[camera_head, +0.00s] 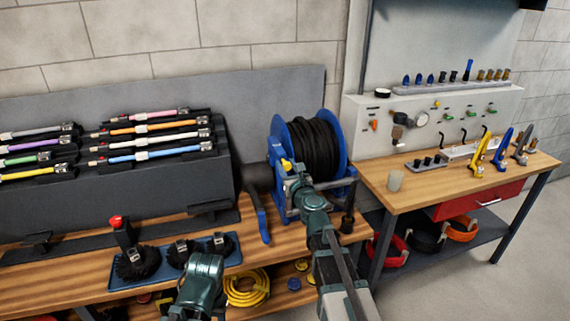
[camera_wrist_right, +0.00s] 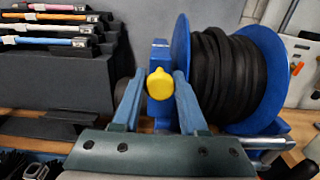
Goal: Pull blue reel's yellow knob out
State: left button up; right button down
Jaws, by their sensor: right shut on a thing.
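The blue reel (camera_head: 343,145) stands on the wooden bench in the head view, wound with thick black hose (camera_head: 313,148). Its yellow knob (camera_head: 286,164) sits on the reel's left side frame, facing me. My right gripper (camera_head: 291,172) is at this knob. In the right wrist view, the knob (camera_wrist_right: 160,84) shows between the two blue-grey fingers of my right gripper (camera_wrist_right: 159,92), shut on it. The knob is in front of a blue block of the reel frame (camera_wrist_right: 160,55). How far out it stands is hard to tell. Only a teal link of my left arm shows; its gripper is not visible.
A blue tray (camera_head: 232,255) with black round brushes lies in front. A second bench (camera_head: 425,196) stands right. Yellow coiled hose (camera_head: 247,288) lies below.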

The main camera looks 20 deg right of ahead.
jog(key=shift+s, duration=0.15)
jog(key=shift+c, duration=2.4)
grip_release()
jog(key=shift+s, duration=0.15)
